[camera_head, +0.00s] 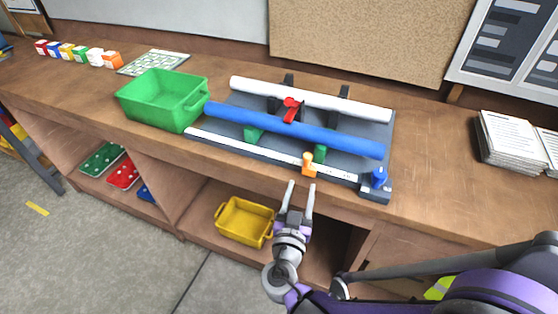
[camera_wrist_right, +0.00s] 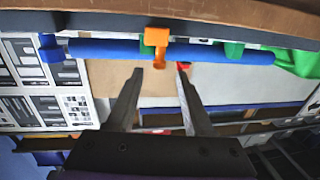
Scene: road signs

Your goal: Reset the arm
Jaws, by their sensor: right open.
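My right gripper (camera_head: 300,197) is open and empty in the head view, in front of the bench's front edge. Its two fingers point toward the grey fixture (camera_head: 225,122) on the bench. In the right wrist view the two fingers (camera_wrist_right: 157,95) are spread apart with nothing between them. An orange clamp piece (camera_head: 309,165) on the fixture's front edge is just beyond the fingertips; it also shows in the wrist view (camera_wrist_right: 156,40). A blue tube (camera_head: 290,130) and a white tube (camera_head: 310,98) lie across the fixture. My left gripper is not in view.
A green bin (camera_head: 150,112) stands left of the fixture on the wooden bench (camera_head: 440,190). A yellow bin (camera_head: 244,221) sits on the shelf below. Paper stacks (camera_head: 510,143) lie at right. Several small coloured boxes (camera_head: 80,53) stand at the far left.

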